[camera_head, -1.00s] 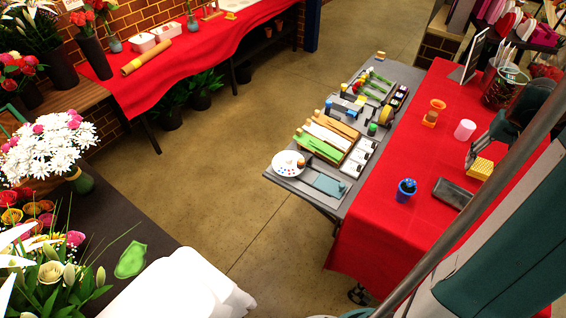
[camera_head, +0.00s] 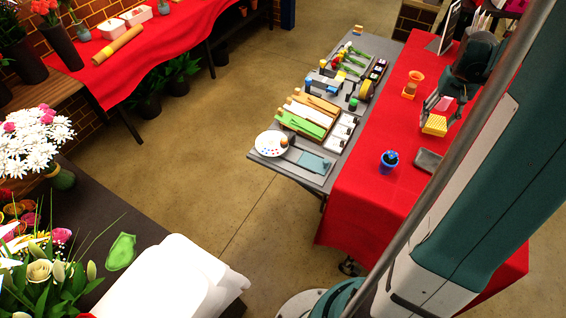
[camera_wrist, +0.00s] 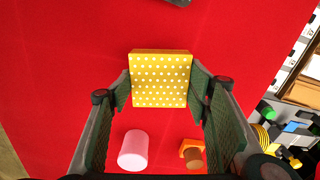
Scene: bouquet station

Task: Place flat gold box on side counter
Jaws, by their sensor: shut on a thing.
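The gold box is yellow with white dots. In the wrist view the box (camera_wrist: 160,80) sits between the two finger pads of my gripper (camera_wrist: 160,92), which is shut on its sides. In the head view the box (camera_head: 434,125) hangs below my gripper (camera_head: 440,108) over the red-covered table (camera_head: 365,205); its height above the cloth is hard to judge. Which surface is the side counter is not certain; a dark counter (camera_head: 100,208) with flowers stands at the left, and a wooden counter (camera_head: 35,110) lies behind it.
A pink cylinder (camera_wrist: 134,150) and an orange item (camera_wrist: 192,153) stand near my gripper. A blue pot (camera_head: 389,162) and a grey tray (camera_head: 428,160) are on the red cloth. A grey tool table (camera_head: 265,150) adjoins. White rolls (camera_head: 175,280) occupy the dark counter's front.

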